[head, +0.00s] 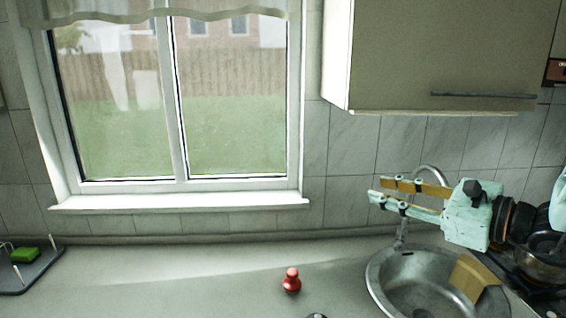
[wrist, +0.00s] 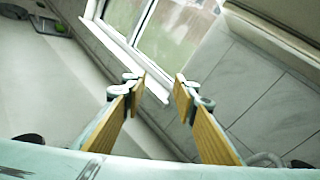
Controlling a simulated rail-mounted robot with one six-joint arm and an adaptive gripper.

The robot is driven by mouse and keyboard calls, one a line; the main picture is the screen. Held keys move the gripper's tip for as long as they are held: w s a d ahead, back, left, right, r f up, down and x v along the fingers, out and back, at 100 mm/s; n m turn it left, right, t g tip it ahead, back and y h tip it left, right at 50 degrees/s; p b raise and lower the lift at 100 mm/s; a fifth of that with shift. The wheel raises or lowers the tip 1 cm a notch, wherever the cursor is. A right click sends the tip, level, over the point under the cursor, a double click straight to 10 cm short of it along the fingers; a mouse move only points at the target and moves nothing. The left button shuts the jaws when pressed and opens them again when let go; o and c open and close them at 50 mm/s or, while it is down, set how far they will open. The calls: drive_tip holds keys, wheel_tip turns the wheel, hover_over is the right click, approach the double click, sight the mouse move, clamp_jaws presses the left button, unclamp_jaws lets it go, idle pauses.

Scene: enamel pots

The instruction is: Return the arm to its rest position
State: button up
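My gripper (head: 380,188) is in the air above the sink at the right of the head view, its fingers pointing left toward the window side. In the wrist view my gripper (wrist: 160,86) shows two wood-coloured finger pads set well apart, with nothing between them. It is open and empty. My arm comes in from the right edge of the head view. No task object other than the arm is named.
A round metal sink (head: 385,290) with a faucet (head: 401,232) lies below my gripper. A wall cabinet (head: 440,60) hangs above it. A red knobbed object (head: 291,280) stands on the counter (head: 180,285).

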drive_tip(key=s+a+n+g+y, duration=0.2)
drive_tip(key=s+a+n+g, duration=0.4)
drive_tip(key=s+a, duration=0.6)
drive_tip(key=s+a+f+n+g+h, duration=0.1)
drive_tip(key=s+a+n+g, duration=0.15)
drive_tip(key=s, duration=0.45)
drive_tip(key=s+a+f+n+g+h, duration=0.1)
drive_tip(key=s+a+n+g+h, duration=0.1)
drive_tip(key=s+a+n, duration=0.3)
drive_tip(key=s+d+f+n+g+h, duration=0.15)
drive_tip(key=s+d+n+h, duration=0.3)
drive_tip(key=s, duration=0.55)
drive_tip(key=s+d+r+n+t+h, duration=0.2)
drive_tip(key=s+d+n+t+h, duration=0.1)
drive_tip(key=d, duration=0.7)
drive_tip(key=shift+s+d+n+h+b, duration=0.4)
drive_tip(key=shift+s+n+h, duration=0.3)
drive_tip(key=shift+n+h, duration=0.5)
